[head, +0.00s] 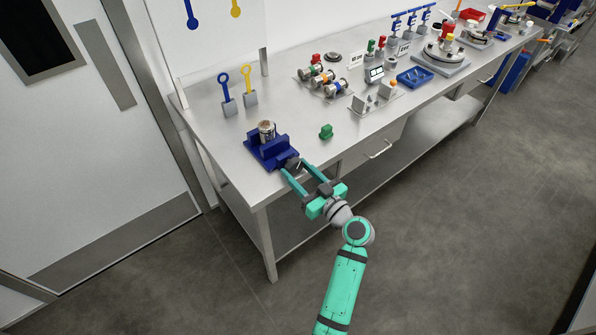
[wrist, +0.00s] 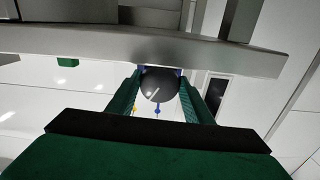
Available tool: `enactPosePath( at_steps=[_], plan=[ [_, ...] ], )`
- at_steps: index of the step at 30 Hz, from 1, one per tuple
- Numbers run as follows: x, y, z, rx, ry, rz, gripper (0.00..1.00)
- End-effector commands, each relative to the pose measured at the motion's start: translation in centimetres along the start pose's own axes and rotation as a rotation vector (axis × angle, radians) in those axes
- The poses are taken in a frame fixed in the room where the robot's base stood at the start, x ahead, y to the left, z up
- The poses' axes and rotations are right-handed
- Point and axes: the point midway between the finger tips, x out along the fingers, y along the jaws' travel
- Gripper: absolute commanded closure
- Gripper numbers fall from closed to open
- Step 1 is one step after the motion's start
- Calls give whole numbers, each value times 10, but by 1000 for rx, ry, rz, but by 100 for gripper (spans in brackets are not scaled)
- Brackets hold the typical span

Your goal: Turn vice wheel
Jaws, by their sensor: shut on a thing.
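The blue vice (head: 262,152) stands on the near-left corner of the metal bench, with a metal cylinder (head: 267,131) upright between its jaws. Its dark round wheel (head: 293,163) faces the bench's front edge. My gripper (head: 294,172) reaches in from the front, with one teal finger on each side of the wheel. In the wrist view the wheel (wrist: 160,84) sits between the two green fingers, and the gripper is shut on it. The wheel covers most of the vice in the wrist view.
A green block (head: 326,132) sits right of the vice. Blue and yellow ring-topped tools (head: 226,92) (head: 249,85) stand behind it. Valves, a blue tray (head: 415,77) and other fixtures fill the bench's right side. The bench edge (wrist: 150,45) runs close to my gripper; the floor in front is clear.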

Motion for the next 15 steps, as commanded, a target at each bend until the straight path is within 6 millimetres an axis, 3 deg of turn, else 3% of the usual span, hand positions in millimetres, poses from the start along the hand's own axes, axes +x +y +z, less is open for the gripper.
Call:
enactPosePath(
  at_steps=[7,15],
  plan=[
    [0,-1,0,214,0,0,76],
    [0,-1,0,287,0,1,76]
  ],
)
